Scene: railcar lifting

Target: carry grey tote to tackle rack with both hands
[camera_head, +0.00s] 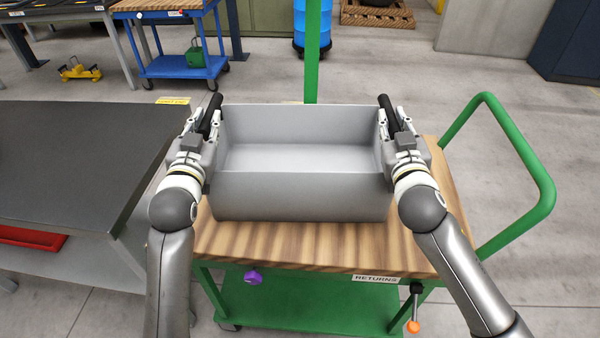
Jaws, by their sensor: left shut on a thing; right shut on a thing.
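The grey tote (300,196) is an open, empty-looking box in the middle of the head view, over the wooden top of a green cart (290,245). I cannot tell whether it rests on the wood or hangs just above it. My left gripper (209,122) is shut on the tote's left side, at a black handle. My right gripper (391,122) is shut on its right side, at a matching black handle. I cannot make out which thing in view is the tackle rack.
The cart has a green push handle (545,190) at right, a green post (312,50) behind the tote and a "RETURNS" label. A dark-topped bench (70,160) stands close at left. A blue cart (185,66) stands further back. Floor at the right back is clear.

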